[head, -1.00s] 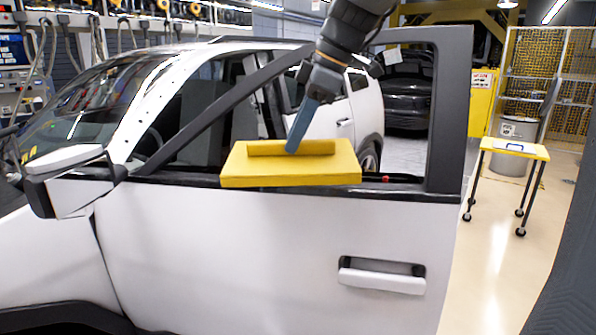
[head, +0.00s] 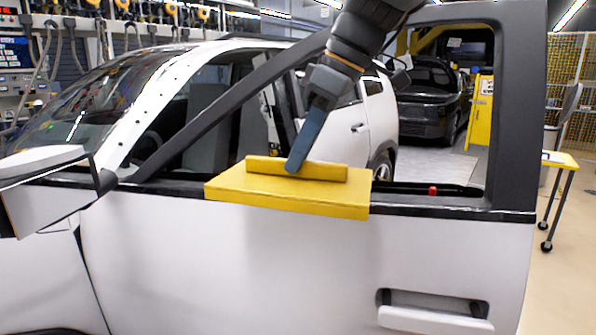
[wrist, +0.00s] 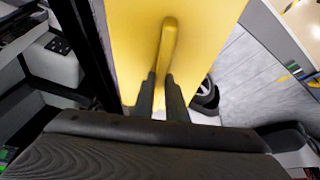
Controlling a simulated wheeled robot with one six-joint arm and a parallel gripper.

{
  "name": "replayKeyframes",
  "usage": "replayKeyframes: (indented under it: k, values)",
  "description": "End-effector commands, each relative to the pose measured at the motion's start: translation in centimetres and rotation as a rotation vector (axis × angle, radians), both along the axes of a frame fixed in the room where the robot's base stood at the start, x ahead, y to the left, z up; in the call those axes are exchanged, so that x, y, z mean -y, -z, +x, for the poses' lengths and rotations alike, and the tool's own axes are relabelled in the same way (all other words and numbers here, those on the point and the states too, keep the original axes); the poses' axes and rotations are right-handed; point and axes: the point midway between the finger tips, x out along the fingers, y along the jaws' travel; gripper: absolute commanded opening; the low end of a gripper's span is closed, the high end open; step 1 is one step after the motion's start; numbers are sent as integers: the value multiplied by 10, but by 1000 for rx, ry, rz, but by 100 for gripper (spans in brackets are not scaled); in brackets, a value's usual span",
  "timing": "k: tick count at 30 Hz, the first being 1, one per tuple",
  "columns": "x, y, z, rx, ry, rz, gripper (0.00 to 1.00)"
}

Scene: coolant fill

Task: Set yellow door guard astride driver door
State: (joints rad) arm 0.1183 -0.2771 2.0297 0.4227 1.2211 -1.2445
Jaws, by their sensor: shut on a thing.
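The yellow door guard (head: 265,198) is a flat block with a raised ridge along its top. In the head view it lies across the window sill of the white driver door (head: 240,260), its front face overlapping the dark sill strip. I cannot tell whether it rests on the sill or hangs just above it. My gripper (head: 294,166) comes down from above, shut on the ridge. In the wrist view the gripper (wrist: 162,78) has a finger on each side of the ridge, with the yellow guard (wrist: 215,40) below. The guard's underside is hidden.
The side mirror (head: 50,180) stands at the left and the slanted window frame (head: 220,105) rises beside my arm. The rear window post (head: 520,120) is at the right. A small red piece (head: 432,190) sits on the sill. A yellow-topped stand (head: 562,160) is farther right.

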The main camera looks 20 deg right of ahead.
Motion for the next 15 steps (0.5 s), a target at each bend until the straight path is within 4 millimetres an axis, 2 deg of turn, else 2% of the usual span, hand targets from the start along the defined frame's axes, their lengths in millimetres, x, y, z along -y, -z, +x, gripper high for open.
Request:
replayKeyframes:
  k: [1,9,15]
  values:
    - [11,1,8,-3,6,1,0]
    - [63,-2,44,-3,4,1,0]
    - [91,-2,66,-1,1,1,0]
